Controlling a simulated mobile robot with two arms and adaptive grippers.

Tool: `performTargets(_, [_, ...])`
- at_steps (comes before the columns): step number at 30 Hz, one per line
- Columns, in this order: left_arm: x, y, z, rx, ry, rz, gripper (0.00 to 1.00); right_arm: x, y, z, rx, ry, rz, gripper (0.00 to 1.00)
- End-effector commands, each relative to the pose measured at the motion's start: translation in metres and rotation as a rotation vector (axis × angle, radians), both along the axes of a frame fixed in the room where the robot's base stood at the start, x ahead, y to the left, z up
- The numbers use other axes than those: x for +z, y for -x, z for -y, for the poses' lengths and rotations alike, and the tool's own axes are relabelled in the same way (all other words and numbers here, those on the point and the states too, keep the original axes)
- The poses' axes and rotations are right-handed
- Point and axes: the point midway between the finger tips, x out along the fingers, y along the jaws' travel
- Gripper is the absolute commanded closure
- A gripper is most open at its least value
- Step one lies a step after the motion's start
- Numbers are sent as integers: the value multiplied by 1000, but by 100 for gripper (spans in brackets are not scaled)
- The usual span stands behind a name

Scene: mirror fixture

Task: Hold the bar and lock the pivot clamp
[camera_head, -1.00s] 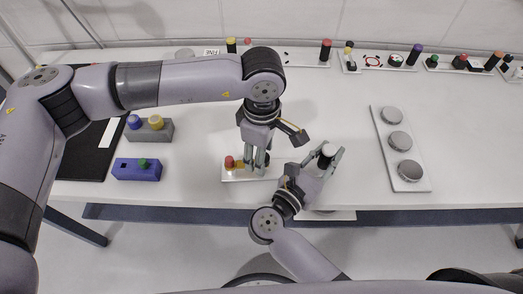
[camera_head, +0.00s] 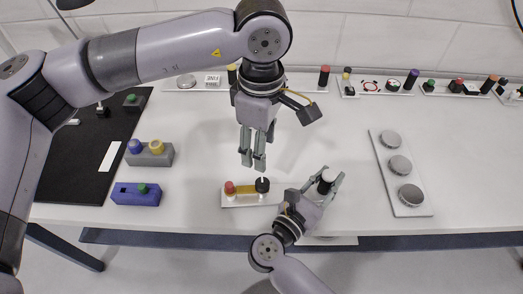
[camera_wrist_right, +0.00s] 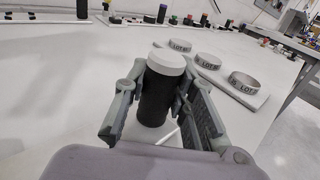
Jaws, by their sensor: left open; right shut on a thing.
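A white plate (camera_head: 237,200) near the table's front edge bears a yellow bar (camera_head: 244,190) with a red knob (camera_head: 230,187) at its left and a black knob (camera_head: 262,185) at its right. I cannot tell which part is the pivot clamp. My left gripper (camera_head: 253,164) is open and empty, pointing down behind and above the bar, apart from it. My right gripper (camera_head: 328,182) is shut on a black cylinder with a white top (camera_head: 326,186), right of the plate. In the right wrist view the cylinder (camera_wrist_right: 155,92) stands upright between the fingers; its foot is partly hidden.
A white plate with three round discs (camera_head: 411,208) lies at right. Several small fixtures line the back.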

Motion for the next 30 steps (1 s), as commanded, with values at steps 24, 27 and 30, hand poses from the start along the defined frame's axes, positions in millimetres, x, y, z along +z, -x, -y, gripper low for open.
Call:
performTargets(24, [0,0,0,0,0,0,52,0,0,0,0,0,0,52])
performTargets(27, [0,0,0,0,0,0,52,0,0,0,0,0,0,52])
performTargets(30, [0,0,0,0,0,0,52,0,2,-2,0,-1,-1,52])
